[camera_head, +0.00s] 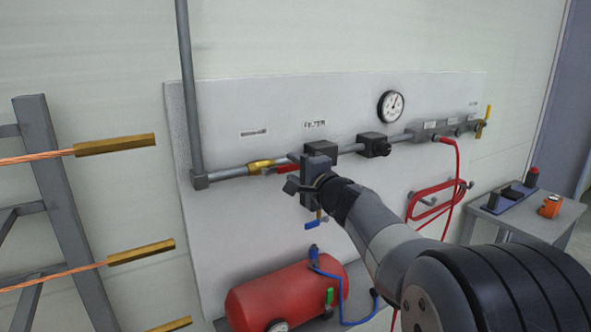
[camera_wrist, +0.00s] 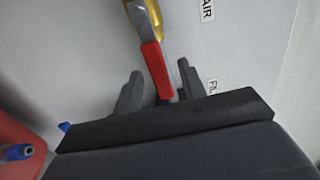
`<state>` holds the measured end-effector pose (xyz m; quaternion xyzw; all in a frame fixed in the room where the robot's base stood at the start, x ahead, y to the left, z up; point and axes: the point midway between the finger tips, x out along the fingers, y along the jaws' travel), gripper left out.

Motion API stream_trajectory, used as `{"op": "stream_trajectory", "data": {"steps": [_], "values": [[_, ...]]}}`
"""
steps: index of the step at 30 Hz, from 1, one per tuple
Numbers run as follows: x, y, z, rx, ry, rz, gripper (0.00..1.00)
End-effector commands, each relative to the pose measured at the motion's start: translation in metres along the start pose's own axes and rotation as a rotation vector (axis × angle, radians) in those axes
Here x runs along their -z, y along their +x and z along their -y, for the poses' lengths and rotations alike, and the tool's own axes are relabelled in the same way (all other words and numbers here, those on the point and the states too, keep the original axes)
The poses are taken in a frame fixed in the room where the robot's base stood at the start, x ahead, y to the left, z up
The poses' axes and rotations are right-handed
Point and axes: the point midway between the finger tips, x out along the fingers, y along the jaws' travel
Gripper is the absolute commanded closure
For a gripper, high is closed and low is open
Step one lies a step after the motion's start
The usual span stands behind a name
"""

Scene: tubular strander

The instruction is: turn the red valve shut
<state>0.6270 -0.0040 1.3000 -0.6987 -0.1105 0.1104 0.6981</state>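The red valve has a brass body (camera_head: 260,166) on the grey pipe and a red lever (camera_head: 282,170) that lies along the pipe, pointing right. In the wrist view the red lever (camera_wrist: 156,68) reaches down from the brass body (camera_wrist: 152,12) into the space between my fingers. My gripper (camera_head: 292,172) is at the lever's free end, in front of the board. In the wrist view my gripper (camera_wrist: 160,70) is open, with a finger on either side of the lever and gaps visible. The lever's tip is partly hidden by my gripper.
The pipe continues right past a dark block (camera_head: 373,145) and gauge (camera_head: 391,106) to a manifold (camera_head: 450,129). A blue-handled drain (camera_head: 313,224) hangs below my gripper. A red tank (camera_head: 287,297) stands below. Copper rods with brass ends (camera_head: 115,145) jut in at left.

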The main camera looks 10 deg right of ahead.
Motion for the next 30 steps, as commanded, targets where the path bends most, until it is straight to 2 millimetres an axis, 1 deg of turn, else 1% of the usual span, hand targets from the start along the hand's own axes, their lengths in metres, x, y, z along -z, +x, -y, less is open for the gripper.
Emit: {"op": "stream_trajectory", "data": {"steps": [1,2,15,30], "values": [[0.0000,-0.0001,-0.0001,0.000,0.000,0.000,0.61],[0.0000,-0.0001,-0.0001,0.000,0.000,0.000,0.63],[0.0001,-0.0004,-0.0002,0.000,0.000,0.000,0.99],[0.0002,-0.0004,-0.0004,0.000,-0.011,0.000,1.00]]}}
